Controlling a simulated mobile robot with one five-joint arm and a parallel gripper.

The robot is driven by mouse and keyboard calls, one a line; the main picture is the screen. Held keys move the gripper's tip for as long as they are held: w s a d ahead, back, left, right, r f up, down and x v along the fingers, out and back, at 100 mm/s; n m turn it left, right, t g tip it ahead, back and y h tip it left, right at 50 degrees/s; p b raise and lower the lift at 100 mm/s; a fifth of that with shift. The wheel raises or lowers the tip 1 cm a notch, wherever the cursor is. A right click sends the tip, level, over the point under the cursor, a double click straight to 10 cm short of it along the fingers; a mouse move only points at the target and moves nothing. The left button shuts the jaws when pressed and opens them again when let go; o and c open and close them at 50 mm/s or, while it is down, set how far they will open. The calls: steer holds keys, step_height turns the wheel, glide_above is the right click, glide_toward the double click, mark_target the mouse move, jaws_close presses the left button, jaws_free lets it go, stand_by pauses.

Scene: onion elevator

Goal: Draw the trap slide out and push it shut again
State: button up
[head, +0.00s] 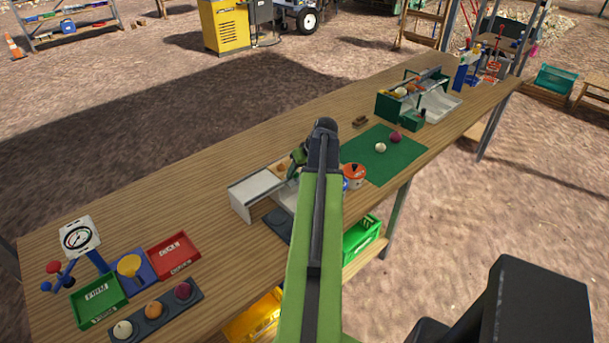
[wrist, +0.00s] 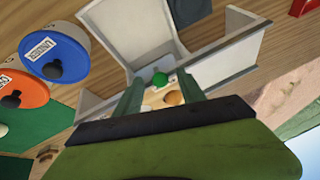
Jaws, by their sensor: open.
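The trap unit (head: 254,194), a pale grey box with low side walls, stands on the bench, partly hidden behind my arm. In the wrist view its white walls (wrist: 228,62) and a pale sloping panel (wrist: 137,32) show. A round green knob (wrist: 160,79), apparently the slide's handle, lies between the tips of my gripper (wrist: 160,86). My gripper is open, with one finger on each side of the knob; contact cannot be told. The slide plate itself is not clearly visible. In the head view my gripper (head: 297,160) is over the unit, mostly hidden by my arm.
Blue (wrist: 55,52) and orange (wrist: 22,90) lidded pots stand beside the unit. An orange-brown onion (wrist: 174,98) shows between my fingers, nearer the palm. A green mat (head: 400,158) with two onions lies to the right. FIRM (head: 99,299) and red (head: 173,255) trays stand at left.

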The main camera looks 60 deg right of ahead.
steer(key=shift+w+f, duration=0.25)
steer(key=shift+f, duration=0.35)
jaws_close()
